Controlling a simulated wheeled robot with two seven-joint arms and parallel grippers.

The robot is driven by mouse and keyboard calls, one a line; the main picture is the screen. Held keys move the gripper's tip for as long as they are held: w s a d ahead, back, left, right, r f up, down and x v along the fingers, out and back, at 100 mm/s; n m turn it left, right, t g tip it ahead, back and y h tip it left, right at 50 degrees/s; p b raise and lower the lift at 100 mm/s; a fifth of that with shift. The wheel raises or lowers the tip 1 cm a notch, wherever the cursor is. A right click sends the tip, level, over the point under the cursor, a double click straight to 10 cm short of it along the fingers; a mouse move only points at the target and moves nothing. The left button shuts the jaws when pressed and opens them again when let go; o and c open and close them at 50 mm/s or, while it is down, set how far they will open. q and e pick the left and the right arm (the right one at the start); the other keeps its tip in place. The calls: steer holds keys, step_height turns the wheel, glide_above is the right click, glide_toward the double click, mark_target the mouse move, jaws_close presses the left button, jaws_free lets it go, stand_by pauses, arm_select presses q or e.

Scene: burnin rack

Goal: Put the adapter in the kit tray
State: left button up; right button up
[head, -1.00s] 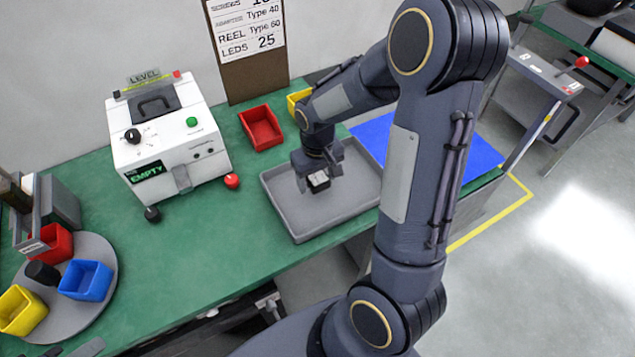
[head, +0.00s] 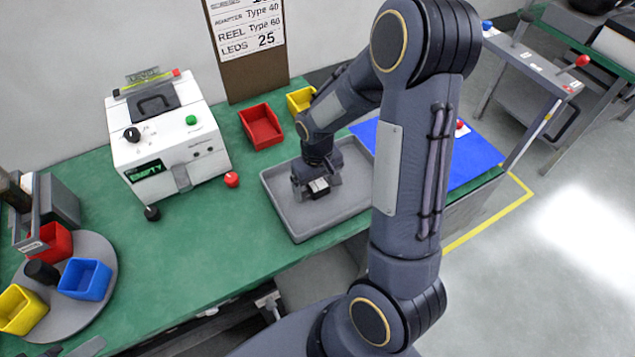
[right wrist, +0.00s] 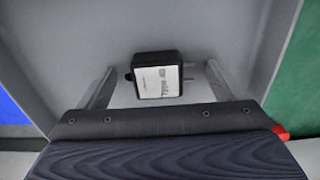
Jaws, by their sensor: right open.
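The adapter (right wrist: 158,77) is a small black block with a white printed label. In the right wrist view it lies between my right gripper's two spread fingers, with a gap on each side. In the head view the adapter (head: 319,186) shows inside the grey kit tray (head: 340,214), below my gripper. My right gripper (head: 317,188) is open, low over the tray, and it also shows in the right wrist view (right wrist: 157,88). Whether the adapter rests flat on the tray floor is hard to tell. My left gripper is not in view.
A white machine (head: 167,145) with an "EMPTY" display stands left of the tray. A red bin (head: 261,127) and a yellow bin (head: 300,100) stand behind it. A blue mat (head: 470,160) lies to the right. A round turntable (head: 95,290) holds bins at the left.

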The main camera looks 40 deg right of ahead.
mark_target(317, 185)
step_height(317, 185, up, 12)
steer(key=s+a+r+t+y, duration=0.2)
steer(key=s+a+r, duration=0.1)
steer(key=s, duration=0.5)
steer(key=s+a+r+t+y, duration=0.1)
steer(key=s+a+r+t, duration=0.2)
steer(key=s+a, duration=0.3)
steer(key=shift+s+a+r+t+y, duration=0.2)
steer(key=shift+s+t+y, duration=0.15)
steer(key=shift+s, duration=0.6)
